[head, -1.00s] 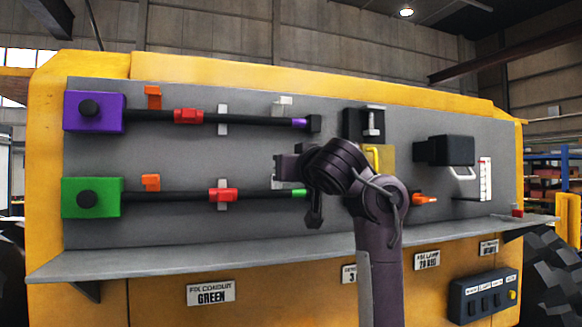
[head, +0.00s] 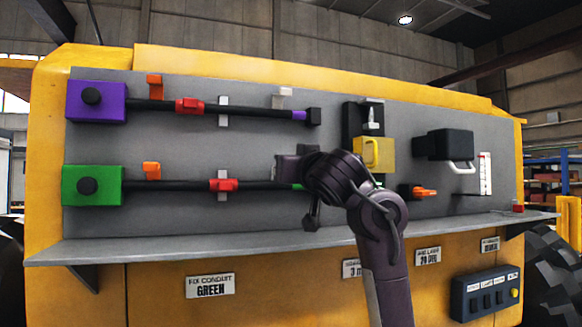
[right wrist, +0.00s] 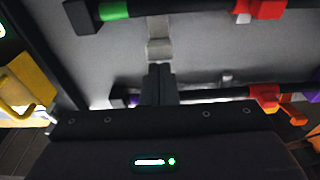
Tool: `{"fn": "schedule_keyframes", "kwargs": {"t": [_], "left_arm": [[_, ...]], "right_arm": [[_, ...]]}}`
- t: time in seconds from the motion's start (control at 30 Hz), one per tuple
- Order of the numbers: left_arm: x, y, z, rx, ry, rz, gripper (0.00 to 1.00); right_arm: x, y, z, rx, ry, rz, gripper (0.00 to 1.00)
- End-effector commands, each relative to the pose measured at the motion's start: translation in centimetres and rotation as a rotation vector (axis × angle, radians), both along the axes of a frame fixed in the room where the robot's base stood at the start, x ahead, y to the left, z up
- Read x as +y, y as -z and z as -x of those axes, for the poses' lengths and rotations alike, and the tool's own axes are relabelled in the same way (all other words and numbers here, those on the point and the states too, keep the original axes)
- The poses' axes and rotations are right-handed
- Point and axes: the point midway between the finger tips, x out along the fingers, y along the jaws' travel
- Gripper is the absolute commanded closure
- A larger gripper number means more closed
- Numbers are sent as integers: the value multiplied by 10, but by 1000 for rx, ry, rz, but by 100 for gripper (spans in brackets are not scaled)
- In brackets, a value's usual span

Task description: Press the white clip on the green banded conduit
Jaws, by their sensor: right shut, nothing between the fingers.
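The green banded conduit is a black rod (head: 185,186) running right from a green box (head: 91,186) on the grey panel. Its green band (right wrist: 116,9) shows at the top of the right wrist view and is mostly behind my arm in the head view. The white clip (right wrist: 158,48) stands out beside this rod in the right wrist view; my gripper hides it in the head view. My right gripper (right wrist: 158,70) is shut and empty, its fingertips right at the clip in the picture; I cannot tell whether they touch. It also shows in the head view (head: 284,167). My left gripper is not in view.
A purple box (head: 96,100) with a similar rod and its own white clip (head: 284,92) sits above. An orange clip (head: 151,171) and a red clip (head: 223,185) are on the green rod. A yellow block (head: 380,153) is to the right. A grey ledge (head: 150,246) runs below.

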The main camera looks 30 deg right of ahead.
Motion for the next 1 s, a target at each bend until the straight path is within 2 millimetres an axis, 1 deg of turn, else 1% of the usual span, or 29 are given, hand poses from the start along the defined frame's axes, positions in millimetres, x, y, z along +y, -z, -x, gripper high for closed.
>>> {"fn": "schedule_keyframes", "kwargs": {"t": [0.03,0.17,0.3,0.4,0.5,0.6,0.73,1.0], "left_arm": [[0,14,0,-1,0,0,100],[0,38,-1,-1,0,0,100],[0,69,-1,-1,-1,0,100],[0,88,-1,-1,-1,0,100],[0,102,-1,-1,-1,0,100],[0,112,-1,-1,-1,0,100],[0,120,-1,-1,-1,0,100],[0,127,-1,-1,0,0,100]], "right_arm": [[0,11,0,-20,3,8,100],[-1,23,2,-98,4,27,100],[0,38,1,-212,2,55,100],[0,45,1,-298,1,75,100],[0,51,-1,-376,0,91,100],[0,56,-2,-449,0,109,100],[-1,61,-5,-527,1,126,100],[-2,66,-8,-523,1,125,100]]}}
